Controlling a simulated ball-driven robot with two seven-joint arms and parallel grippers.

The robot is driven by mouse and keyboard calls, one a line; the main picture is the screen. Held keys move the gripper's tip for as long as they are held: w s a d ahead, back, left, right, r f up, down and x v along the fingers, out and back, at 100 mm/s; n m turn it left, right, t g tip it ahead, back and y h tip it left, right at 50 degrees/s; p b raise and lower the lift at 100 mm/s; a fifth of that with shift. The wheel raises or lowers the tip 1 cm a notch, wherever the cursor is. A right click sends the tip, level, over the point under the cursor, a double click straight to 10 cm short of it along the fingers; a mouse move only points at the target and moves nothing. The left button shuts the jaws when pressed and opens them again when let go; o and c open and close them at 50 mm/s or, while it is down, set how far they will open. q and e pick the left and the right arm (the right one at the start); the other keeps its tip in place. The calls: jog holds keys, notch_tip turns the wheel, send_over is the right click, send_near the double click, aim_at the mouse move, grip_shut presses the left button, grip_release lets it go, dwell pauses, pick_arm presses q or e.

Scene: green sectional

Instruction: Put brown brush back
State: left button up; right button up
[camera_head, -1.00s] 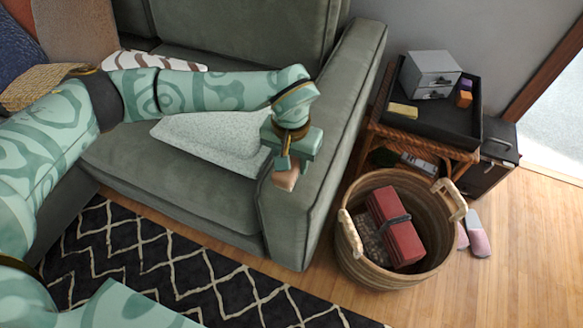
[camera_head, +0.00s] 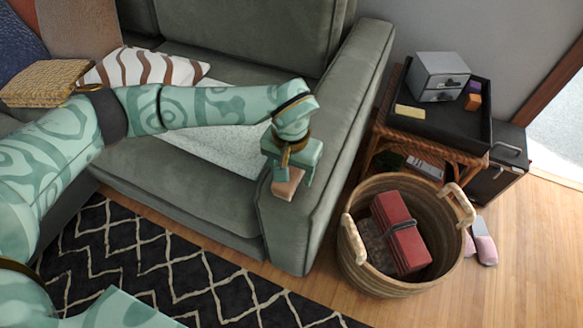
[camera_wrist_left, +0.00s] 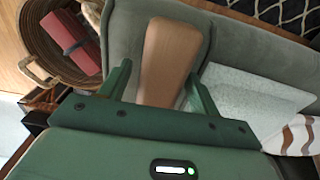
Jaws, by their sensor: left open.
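The brown brush (camera_head: 287,183) shows just below my left gripper (camera_head: 290,170) in the head view, in front of the sofa's arm. In the left wrist view its smooth wooden surface (camera_wrist_left: 168,60) lies between the two green fingers, with a gap beside each finger. My left gripper is open around it. I cannot tell whether the brush rests on the sofa, and its underside is hidden. My right gripper is not in view.
A woven basket (camera_head: 352,240) with a red case (camera_head: 400,235) stands right of the sofa (camera_head: 335,150). A rattan side table with a black tray (camera_head: 440,125), holding a grey drawer box (camera_head: 440,72), is behind it. A patterned rug (camera_head: 150,265) lies in front.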

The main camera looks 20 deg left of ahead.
pick_arm(q)
notch_tip(320, 180, up, 12)
jog(key=p, duration=0.5)
jog(key=shift+p, duration=0.3)
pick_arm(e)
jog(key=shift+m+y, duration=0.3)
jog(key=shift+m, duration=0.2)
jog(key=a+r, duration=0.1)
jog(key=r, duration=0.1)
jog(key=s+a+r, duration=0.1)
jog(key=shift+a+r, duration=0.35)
pick_arm(q)
jog(key=shift+s+r, duration=0.1)
